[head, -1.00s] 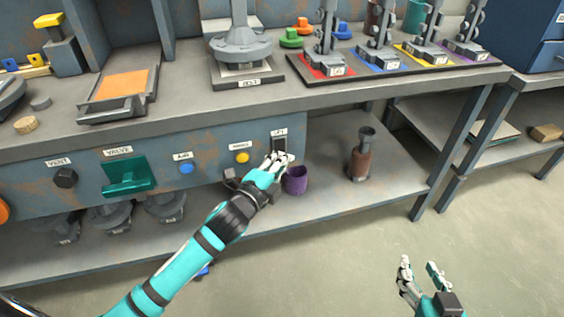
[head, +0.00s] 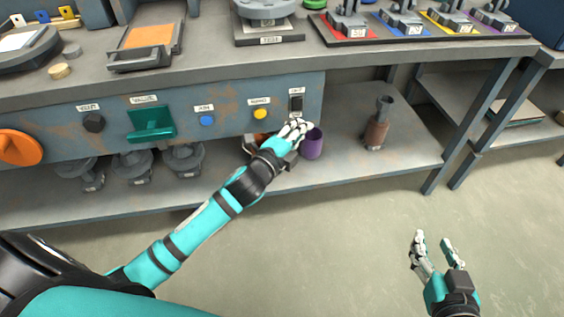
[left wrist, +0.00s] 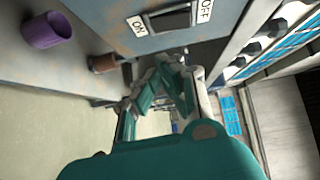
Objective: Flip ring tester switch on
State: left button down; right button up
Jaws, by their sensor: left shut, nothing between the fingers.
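The dark ring tester switch (head: 296,104) sits at the right end of the blue-grey panel, under a small white label. In the left wrist view the switch (left wrist: 170,18) lies between an ON label and an OFF label; which way its rocker is tipped I cannot tell. My left gripper (head: 298,129) is shut and empty, just below the switch and apart from it in the picture. Its fingers (left wrist: 168,82) also show in the left wrist view. My right gripper (head: 437,247) is open and empty over the floor at the lower right.
The panel (head: 60,122) also carries a black knob (head: 93,123), a green valve handle (head: 151,123), a blue button (head: 207,120), a yellow button (head: 260,114) and an orange wheel (head: 18,147). A purple cup (head: 312,145) stands on the lower shelf close beside my left gripper.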

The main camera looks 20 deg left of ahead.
pick_arm(q)
jog(key=s+a+f+p, duration=0.1)
jog(key=s, duration=0.9)
jog(key=shift+a, duration=0.4)
pick_arm(e)
jog(key=s+d+f+g+h, duration=0.1)
jog(key=s+d+f+g, duration=0.1)
jog(key=s+f+g, duration=0.2)
jog(key=shift+s+f, duration=0.4)
jog(key=shift+f, duration=0.25)
pick_arm(q)
jog(key=shift+s, duration=0.1)
pick_arm(e)
jog(key=shift+d, duration=0.1)
